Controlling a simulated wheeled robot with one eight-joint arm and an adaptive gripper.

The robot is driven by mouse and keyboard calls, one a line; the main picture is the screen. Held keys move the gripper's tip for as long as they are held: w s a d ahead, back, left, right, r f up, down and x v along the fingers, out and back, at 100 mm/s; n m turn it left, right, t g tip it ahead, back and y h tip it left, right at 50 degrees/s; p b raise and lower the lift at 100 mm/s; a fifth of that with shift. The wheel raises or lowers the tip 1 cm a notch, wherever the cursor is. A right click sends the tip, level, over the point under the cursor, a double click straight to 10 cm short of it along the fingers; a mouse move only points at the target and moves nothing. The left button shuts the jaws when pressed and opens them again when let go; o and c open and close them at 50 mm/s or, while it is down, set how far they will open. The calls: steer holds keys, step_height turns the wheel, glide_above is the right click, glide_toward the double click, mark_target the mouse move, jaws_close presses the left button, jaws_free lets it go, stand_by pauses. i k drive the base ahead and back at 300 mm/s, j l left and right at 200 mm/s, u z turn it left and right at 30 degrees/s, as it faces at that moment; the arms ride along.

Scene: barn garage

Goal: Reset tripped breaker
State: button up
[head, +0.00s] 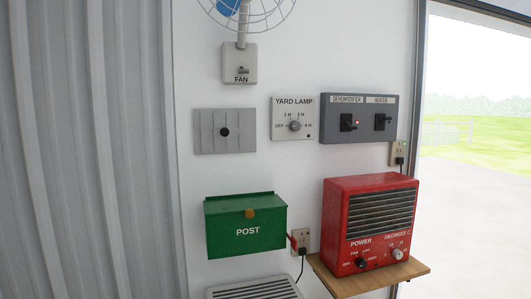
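A grey breaker box (367,137) is mounted on the white wall, right of centre in the head view. Its left label reads DEHUMIDIFIER and its right label HEATER. Under each label is a black switch: the dehumidifier switch (347,123) and the heater switch (380,122). A small red light shows just right of the dehumidifier switch. The levers are too small to tell their exact positions. My gripper is not in view.
A red heater (367,225) stands on a wooden shelf (400,272) below the box. A YARD LAMP dial (292,118), grey plate (205,131), FAN switch (239,62) and green POST box (246,224) are nearby. An open doorway (470,190) is at right.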

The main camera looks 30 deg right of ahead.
mark_target(350, 127)
steer(key=z, duration=1.4)
